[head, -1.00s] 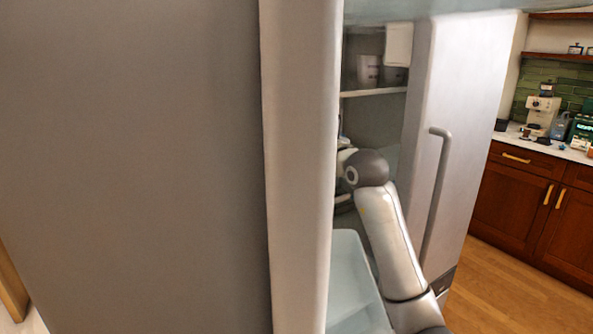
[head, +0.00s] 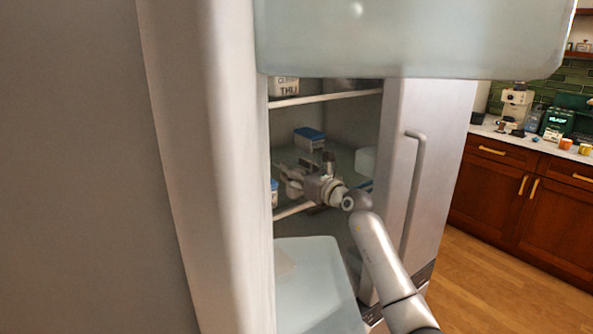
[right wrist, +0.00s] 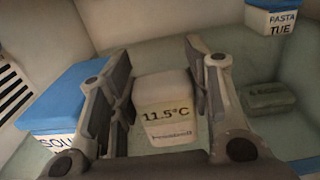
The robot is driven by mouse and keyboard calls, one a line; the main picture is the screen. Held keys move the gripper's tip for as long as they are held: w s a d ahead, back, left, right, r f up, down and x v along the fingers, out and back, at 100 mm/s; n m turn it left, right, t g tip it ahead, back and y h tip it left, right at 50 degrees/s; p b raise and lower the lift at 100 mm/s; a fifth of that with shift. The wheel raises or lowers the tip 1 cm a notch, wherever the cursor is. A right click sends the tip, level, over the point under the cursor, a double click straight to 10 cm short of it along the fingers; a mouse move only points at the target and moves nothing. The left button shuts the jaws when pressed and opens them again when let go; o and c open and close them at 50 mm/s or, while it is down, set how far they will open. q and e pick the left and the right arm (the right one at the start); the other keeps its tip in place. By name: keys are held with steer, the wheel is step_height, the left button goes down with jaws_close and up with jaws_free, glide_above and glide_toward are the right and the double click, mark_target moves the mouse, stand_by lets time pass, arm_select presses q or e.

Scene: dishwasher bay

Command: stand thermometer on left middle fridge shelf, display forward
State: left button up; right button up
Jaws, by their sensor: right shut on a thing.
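The white thermometer (right wrist: 166,108) shows in the right wrist view with "11.5°C" on its display side. It stands between the two fingers of my right gripper (right wrist: 160,62), which is shut on it. In the head view my right gripper (head: 292,182) reaches into the fridge just above the front rail of the middle shelf (head: 293,210). The thermometer cannot be made out in the head view. Whether its base touches the shelf cannot be told. My left gripper is not in view.
A blue-lidded soup box (right wrist: 62,98) is close left of the fingers. A pasta box (right wrist: 270,22) and a greenish box (right wrist: 268,98) are to the right. A shelf rail (head: 325,99) runs above my gripper. The fridge door (head: 440,150) stands open at right.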

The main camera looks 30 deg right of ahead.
steer(key=shift+f, duration=0.15)
steer(key=o, duration=1.1)
steer(key=shift+c, duration=0.2)
steer(key=shift+r, duration=0.2)
steer(key=s+d+b, duration=0.1)
steer(key=s+b, duration=0.1)
steer(key=s, duration=1)
steer(key=shift+d, duration=0.25)
steer(key=shift+f, duration=0.1)
